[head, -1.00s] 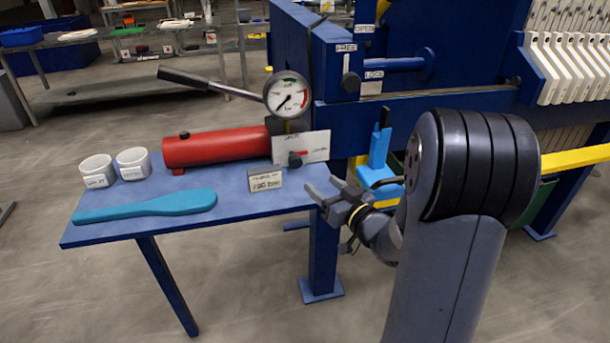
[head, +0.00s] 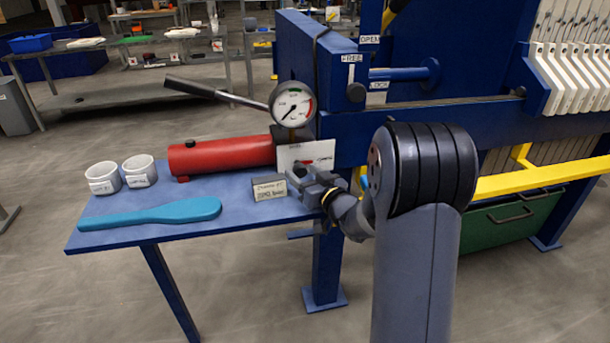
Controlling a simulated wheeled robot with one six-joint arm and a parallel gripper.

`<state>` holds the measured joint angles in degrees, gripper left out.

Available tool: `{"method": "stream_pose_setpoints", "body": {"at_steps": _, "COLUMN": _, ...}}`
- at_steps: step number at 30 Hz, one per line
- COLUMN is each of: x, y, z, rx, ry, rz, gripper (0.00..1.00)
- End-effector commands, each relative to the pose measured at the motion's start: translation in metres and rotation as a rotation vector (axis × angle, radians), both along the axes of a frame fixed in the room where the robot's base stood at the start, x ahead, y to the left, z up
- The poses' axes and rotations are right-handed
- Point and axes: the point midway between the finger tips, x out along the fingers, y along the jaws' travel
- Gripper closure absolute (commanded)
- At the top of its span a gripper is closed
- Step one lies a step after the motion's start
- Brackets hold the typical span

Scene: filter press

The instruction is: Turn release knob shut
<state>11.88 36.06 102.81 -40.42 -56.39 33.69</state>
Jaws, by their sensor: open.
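The white plate (head: 305,153) of the release knob stands at the right end of the blue bench, below the round gauge (head: 293,104). A small red mark shows on the plate's right part. The knob itself is mostly hidden behind my gripper (head: 297,180), so its angle cannot be told. My gripper is open, its fingers pointing left in front of the plate's lower edge. I cannot tell whether the fingers touch the knob. The red cylinder (head: 222,156) lies left of the plate, with a dark pump handle (head: 200,89) rising above it.
A small label block (head: 269,188) stands just left of my gripper. A teal spatula (head: 150,213) and two white cups (head: 103,178) lie farther left on the bench (head: 110,233). The blue press frame (head: 350,135) rises behind on the right. Open floor lies in front.

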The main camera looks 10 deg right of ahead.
Motion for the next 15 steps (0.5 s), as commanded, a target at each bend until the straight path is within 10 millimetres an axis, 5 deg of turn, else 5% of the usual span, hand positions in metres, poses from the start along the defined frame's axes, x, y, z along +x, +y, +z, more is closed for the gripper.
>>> {"method": "stream_pose_setpoints", "body": {"at_steps": 15, "x": -0.0004, "y": -0.0003, "z": 0.0001, "rx": 0.0, "ry": 0.0, "rz": 0.0, "gripper": 0.81}}
